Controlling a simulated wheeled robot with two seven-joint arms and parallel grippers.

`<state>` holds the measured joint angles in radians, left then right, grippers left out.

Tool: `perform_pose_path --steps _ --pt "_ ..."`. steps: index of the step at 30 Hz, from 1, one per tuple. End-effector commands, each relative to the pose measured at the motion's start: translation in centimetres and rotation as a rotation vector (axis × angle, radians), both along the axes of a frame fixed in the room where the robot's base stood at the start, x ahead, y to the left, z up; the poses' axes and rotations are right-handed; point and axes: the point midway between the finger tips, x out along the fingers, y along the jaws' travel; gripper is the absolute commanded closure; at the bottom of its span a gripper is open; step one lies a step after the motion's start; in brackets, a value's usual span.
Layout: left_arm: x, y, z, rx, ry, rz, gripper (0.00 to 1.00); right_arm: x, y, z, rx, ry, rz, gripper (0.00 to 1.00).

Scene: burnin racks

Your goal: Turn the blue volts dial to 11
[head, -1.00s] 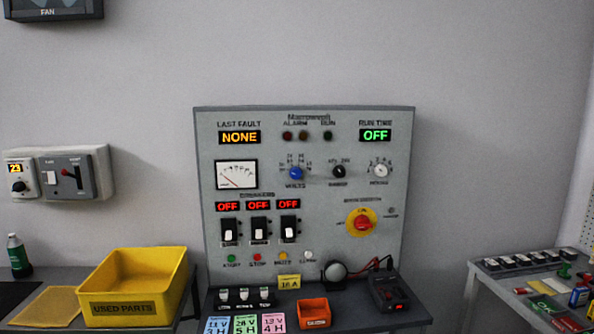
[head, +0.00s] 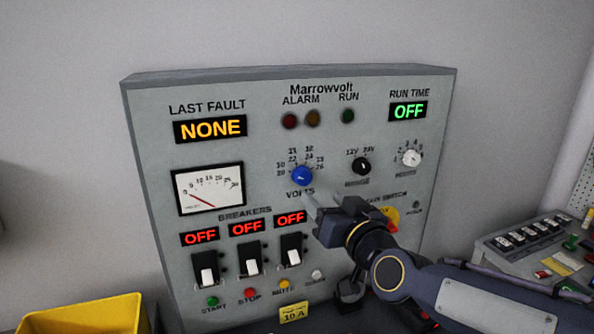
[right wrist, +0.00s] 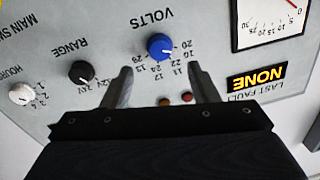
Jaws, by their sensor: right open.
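The blue volts dial (head: 302,176) is on the front of the grey panel (head: 150,130), with printed numbers in an arc above it. It also shows in the right wrist view (right wrist: 160,46), upside down. I cannot clearly read which number it points to. My right gripper (head: 322,200) is just below and right of the dial in the head view, open and empty. In the right wrist view its two fingertips (right wrist: 159,70) stand apart, either side of the dial's line, with the dial beyond them. Contact is not visible. My left gripper is out of view.
The black range knob (head: 362,166) and white hours knob (head: 411,158) are to the right of the dial. Three breaker switches (head: 249,262) are below left. A yellow bin (head: 100,315) stands at lower left, and another bench (head: 545,250) at right.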

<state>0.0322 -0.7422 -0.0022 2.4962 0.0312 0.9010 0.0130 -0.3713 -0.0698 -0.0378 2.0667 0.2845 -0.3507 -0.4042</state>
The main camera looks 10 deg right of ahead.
Motion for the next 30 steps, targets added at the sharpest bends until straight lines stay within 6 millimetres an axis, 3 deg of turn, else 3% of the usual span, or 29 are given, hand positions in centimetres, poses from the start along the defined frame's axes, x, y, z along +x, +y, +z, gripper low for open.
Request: perform_pose_path --steps 16,27,30 --pt "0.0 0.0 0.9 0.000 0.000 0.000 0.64 6.9 1.8 0.2 0.000 -0.003 -0.002 0.46" --pt "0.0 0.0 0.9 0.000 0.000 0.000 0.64 7.6 2.0 0.1 0.000 -0.004 -0.001 0.46" --pt "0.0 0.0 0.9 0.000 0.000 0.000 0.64 7.6 2.0 0.1 0.000 -0.004 -0.001 0.58"
